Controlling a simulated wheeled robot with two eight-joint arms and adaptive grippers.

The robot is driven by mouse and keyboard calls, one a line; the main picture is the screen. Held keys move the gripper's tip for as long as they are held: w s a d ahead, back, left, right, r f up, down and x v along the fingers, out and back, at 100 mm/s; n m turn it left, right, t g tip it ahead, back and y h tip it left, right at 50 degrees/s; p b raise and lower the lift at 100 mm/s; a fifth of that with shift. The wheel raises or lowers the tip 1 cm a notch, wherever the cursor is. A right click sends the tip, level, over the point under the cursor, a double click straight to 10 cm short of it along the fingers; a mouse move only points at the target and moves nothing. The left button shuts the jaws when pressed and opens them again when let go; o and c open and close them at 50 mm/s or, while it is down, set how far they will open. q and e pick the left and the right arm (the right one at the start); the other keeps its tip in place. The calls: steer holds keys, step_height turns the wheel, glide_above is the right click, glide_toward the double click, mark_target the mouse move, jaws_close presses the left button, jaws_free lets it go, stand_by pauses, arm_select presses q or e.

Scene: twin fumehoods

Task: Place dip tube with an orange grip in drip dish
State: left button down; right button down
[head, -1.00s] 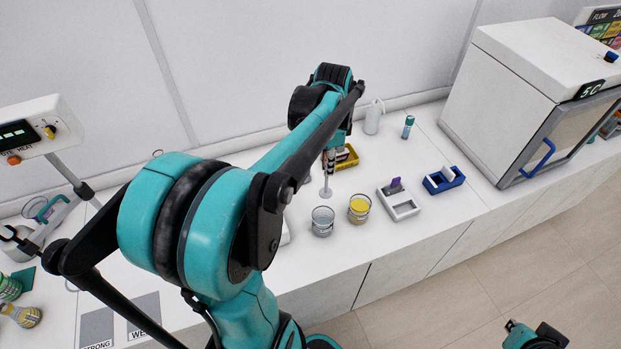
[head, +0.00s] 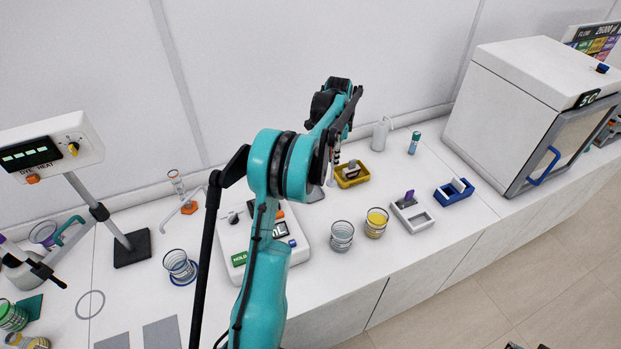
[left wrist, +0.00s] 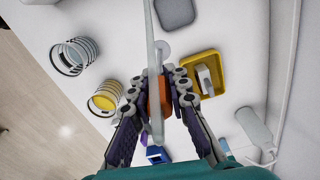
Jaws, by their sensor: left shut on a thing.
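My left gripper (left wrist: 157,92) is shut on the orange grip (left wrist: 154,98) of the dip tube, whose pale clear shaft (left wrist: 150,35) runs up the left wrist view. In the head view, my left gripper (head: 334,172) is partly hidden by its arm, just left of the yellow dish (head: 366,178), which looks like the drip dish. The yellow dish also shows in the left wrist view (left wrist: 217,92), right of the fingers, with a pale upright piece in it. The tube is held beside the dish. A small pale disc (left wrist: 163,48) shows by the shaft; its link to the tube is unclear.
A clear beaker (head: 342,237) and a yellow-filled beaker (head: 376,223) stand in front of the dish. A white holder (head: 413,217) and blue holder (head: 454,193) lie to the right. A white bottle (head: 380,135) stands behind.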

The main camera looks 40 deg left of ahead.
arm_select(q)
steer(key=s+a+f, duration=0.2)
steer(key=a+f, duration=0.5)
steer(key=f, duration=0.1)
steer(key=shift+a+f+b, duration=0.15)
steer(key=shift+f+b, duration=0.15)
steer(key=shift+b, duration=0.15)
steer(key=shift+s, duration=0.1)
steer(key=shift+f, duration=0.2)
steer(key=c, duration=1.5)
jaws_free()
steer(key=shift+o, duration=0.2)
steer(key=shift+r, duration=0.15)
